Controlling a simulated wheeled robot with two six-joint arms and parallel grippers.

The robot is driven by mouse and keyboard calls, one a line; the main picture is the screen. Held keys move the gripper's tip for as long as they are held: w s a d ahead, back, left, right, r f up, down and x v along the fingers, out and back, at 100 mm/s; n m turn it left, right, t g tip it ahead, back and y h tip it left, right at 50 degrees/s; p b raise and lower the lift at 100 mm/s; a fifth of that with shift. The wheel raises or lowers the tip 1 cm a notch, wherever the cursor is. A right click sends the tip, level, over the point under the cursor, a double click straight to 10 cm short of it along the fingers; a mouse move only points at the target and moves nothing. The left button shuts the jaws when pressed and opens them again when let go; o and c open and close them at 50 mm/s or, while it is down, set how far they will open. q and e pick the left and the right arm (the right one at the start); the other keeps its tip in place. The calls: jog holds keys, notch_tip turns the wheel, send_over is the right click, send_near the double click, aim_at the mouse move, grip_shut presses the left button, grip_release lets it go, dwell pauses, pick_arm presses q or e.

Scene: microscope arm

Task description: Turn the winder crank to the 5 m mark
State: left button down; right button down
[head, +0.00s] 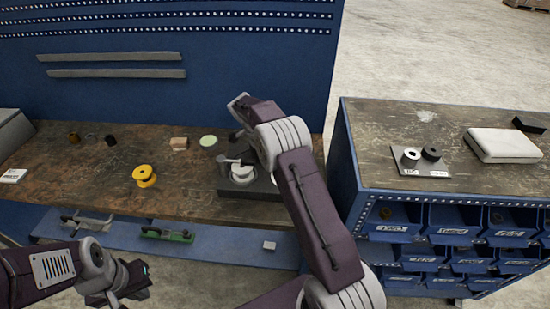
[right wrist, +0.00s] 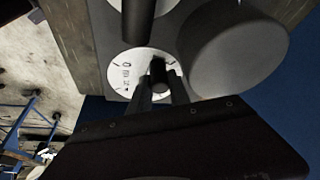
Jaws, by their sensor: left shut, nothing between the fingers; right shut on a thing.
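The winder (head: 262,187) sits on the wooden bench at its right end, a dark base with pale round parts on top, partly behind my right arm. In the right wrist view its white dial (right wrist: 125,72) shows dark tick marks and small print too blurred to read. My right gripper (right wrist: 160,92) is shut on the dark crank knob (right wrist: 159,72) in front of the dial, whose middle it partly hides. Which mark the crank points to cannot be told. My left gripper (head: 140,278) is shut and empty, low at the left, in front of the bench and away from the winder.
A yellow spool (head: 144,176), a wooden block (head: 179,143) and a pale green disc (head: 208,140) stand on the bench left of the winder. A blue shelf below holds a green tool (head: 168,235). A blue cabinet with bins (head: 452,220) stands to the right.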

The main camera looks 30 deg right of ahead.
jog(key=c, duration=1.3)
grip_release()
jog(key=shift+o, duration=0.5)
jog(key=shift+r, duration=0.1)
